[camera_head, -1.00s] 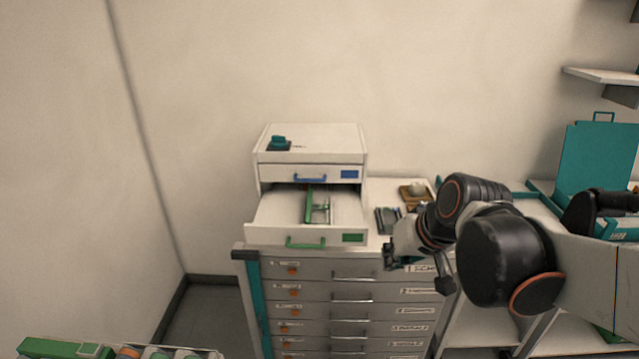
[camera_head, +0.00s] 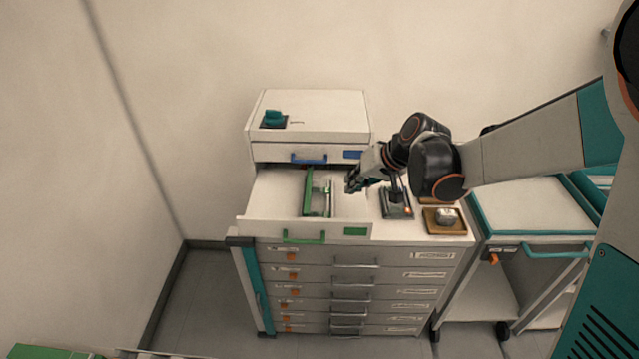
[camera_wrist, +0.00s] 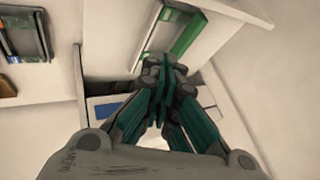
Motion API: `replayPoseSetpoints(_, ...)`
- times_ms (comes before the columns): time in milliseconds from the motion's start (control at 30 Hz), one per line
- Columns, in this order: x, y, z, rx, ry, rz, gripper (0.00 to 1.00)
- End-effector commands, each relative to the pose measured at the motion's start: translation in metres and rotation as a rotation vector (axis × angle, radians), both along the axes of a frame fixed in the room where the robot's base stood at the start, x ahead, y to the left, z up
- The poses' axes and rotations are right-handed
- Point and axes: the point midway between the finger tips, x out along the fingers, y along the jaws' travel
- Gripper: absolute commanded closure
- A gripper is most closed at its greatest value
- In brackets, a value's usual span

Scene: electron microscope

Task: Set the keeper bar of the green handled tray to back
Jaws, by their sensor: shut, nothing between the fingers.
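The green handled tray (camera_head: 271,218) is pulled out of the white cabinet, below the blue handled drawer. Its green handle (camera_head: 304,238) is on the front face. Inside the tray lies a green-framed fixture (camera_head: 309,196) with a pale bar (camera_head: 328,197) along its right side; whether this is the keeper bar I cannot tell. The fixture also shows at the top of the wrist view (camera_wrist: 178,38). My gripper (camera_head: 350,186) is shut and empty, above the right side of the tray, apart from the fixture. In the wrist view my gripper (camera_wrist: 163,68) partly covers the fixture's near end.
The blue handled drawer (camera_head: 273,153) is shut above the tray. Right of the tray stand a dark stand (camera_head: 397,205) and a brown tray (camera_head: 431,222) with a pale object. A wheeled cart (camera_head: 530,210) is further right.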

Motion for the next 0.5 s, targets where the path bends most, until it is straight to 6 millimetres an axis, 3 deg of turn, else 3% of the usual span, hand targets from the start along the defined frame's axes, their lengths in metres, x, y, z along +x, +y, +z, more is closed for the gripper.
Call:
replayPoseSetpoints(333, 0.001, 0.001, -0.001, 0.0, 0.0, 0.0, 1.0)
replayPoseSetpoints(500, 0.006, 0.007, -0.013, -0.001, -0.001, 0.002, 1.0)
